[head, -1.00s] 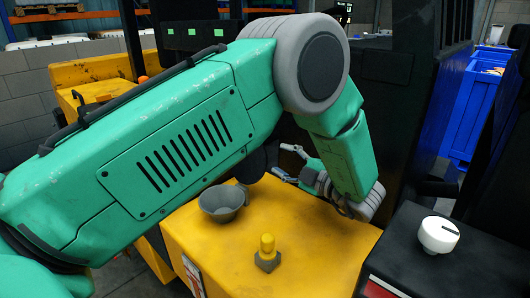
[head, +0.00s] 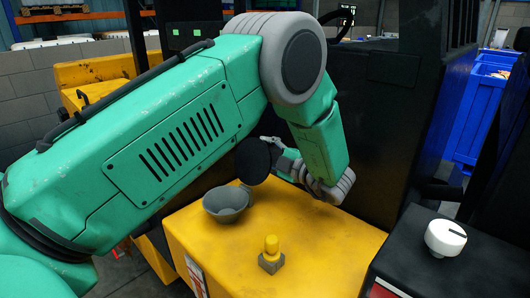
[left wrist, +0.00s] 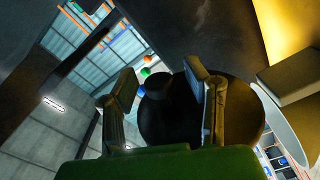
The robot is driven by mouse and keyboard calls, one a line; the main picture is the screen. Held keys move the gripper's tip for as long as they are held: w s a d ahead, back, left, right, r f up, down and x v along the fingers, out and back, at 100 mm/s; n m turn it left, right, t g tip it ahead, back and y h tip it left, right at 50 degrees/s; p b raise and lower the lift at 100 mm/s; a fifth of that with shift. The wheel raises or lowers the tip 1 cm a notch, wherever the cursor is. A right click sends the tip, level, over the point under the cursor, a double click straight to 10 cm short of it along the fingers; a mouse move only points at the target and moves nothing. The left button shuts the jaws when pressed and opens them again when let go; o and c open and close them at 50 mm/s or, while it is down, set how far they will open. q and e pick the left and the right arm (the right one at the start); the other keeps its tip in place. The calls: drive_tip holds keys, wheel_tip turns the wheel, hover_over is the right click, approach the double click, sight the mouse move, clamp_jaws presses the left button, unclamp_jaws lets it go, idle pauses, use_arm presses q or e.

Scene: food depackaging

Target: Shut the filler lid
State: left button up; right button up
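The filler is a grey open cup (head: 226,204) on top of the yellow machine housing. Its dark round lid (head: 253,160) stands raised at the cup's back right edge, so the cup is uncovered. My left gripper (head: 273,147) is beside the lid, partly hidden behind it. In the left wrist view, the two fingers of my left gripper (left wrist: 160,72) are spread apart. The dark disc of the lid (left wrist: 242,112) lies close behind the right finger there; I cannot tell whether they touch. My right gripper is not in view.
A yellow knob (head: 271,246) on a grey base stands on the housing (head: 325,250) in front of the cup. A black box with a white dial (head: 446,238) is at the right. A dark machine body (head: 385,130) rises behind my left wrist.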

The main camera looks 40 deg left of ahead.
sight(249, 170)
use_arm(q)
clamp_jaws()
drive_tip(key=shift+s, duration=0.1)
drive_tip(key=shift+s+a+r+n+b, duration=0.1)
drive_tip(key=shift+s+r+n+b, duration=0.2)
drive_tip(key=shift+s+n, duration=0.35)
drive_tip(key=shift+s+r+n+b, duration=0.15)
drive_tip(key=shift+s+r+n, duration=0.25)
drive_tip(key=shift+n, duration=0.45)
drive_tip(key=shift+s+a+r+n+b, duration=0.1)
drive_tip(key=shift+s+r+n+b, duration=0.15)
drive_tip(key=shift+s+n+b, duration=0.6)
drive_tip(key=shift+s+a+r+n+b, duration=0.1)
drive_tip(key=shift+s+r+n+b, duration=0.3)
drive_tip(key=shift+s+n, duration=0.6)
drive_tip(key=shift+w+d+f, duration=0.1)
drive_tip(key=shift+f, duration=0.05)
